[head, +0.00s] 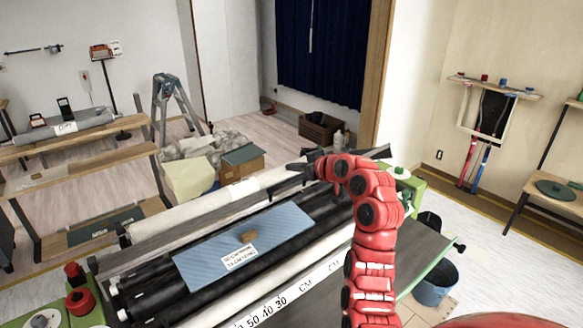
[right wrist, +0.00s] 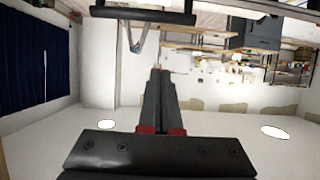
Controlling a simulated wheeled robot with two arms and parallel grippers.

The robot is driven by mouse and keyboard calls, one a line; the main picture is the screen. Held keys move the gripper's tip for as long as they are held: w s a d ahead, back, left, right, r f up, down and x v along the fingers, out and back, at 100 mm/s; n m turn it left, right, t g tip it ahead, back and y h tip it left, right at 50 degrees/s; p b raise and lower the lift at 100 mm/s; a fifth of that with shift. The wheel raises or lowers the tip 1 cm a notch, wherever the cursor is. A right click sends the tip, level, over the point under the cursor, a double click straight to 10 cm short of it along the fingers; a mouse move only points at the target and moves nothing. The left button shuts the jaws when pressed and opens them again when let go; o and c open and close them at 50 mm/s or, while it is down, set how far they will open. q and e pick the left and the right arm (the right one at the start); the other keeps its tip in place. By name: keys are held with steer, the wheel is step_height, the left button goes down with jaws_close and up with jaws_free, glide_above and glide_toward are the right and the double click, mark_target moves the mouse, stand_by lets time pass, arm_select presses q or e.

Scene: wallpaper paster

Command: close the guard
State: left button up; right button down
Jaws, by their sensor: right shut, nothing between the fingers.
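The wallpaper paster (head: 130,285) stands in front of me, with dark rollers and a scale along its near edge. A blue striped panel (head: 280,222) with a white label lies across its middle; I cannot tell for sure which part is the guard. My right gripper (head: 272,191) is shut and empty, pointing left above the far side of the machine, beyond the blue panel. In the right wrist view, its fingers (right wrist: 157,72) are together, with a dark bar (right wrist: 145,15) across the top of the view. I cannot tell whether the gripper touches the machine. My left gripper is out of view.
Green end panels with knobs flank the machine, including a red knob (head: 80,301) at the left. A blue bucket (head: 434,283) stands on the floor at the right. Behind the machine are a cardboard box (head: 243,168), a stepladder (head: 170,105) and a wooden crate (head: 320,130).

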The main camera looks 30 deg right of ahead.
steer(key=p, duration=0.4)
glide_above(282, 185)
steer(key=w, duration=0.3)
step_height(282, 185, down, 4)
steer(key=r, duration=0.1)
steer(key=s+f, duration=0.1)
steer(key=s+f+p, duration=0.1)
steer(key=shift+s+a+f, duration=0.1)
steer(key=shift+f, duration=0.2)
steer(key=shift+s+f+p, duration=0.35)
steer(key=shift+s+p, duration=0.05)
steer(key=shift+p, duration=0.05)
steer(key=shift+f, duration=0.15)
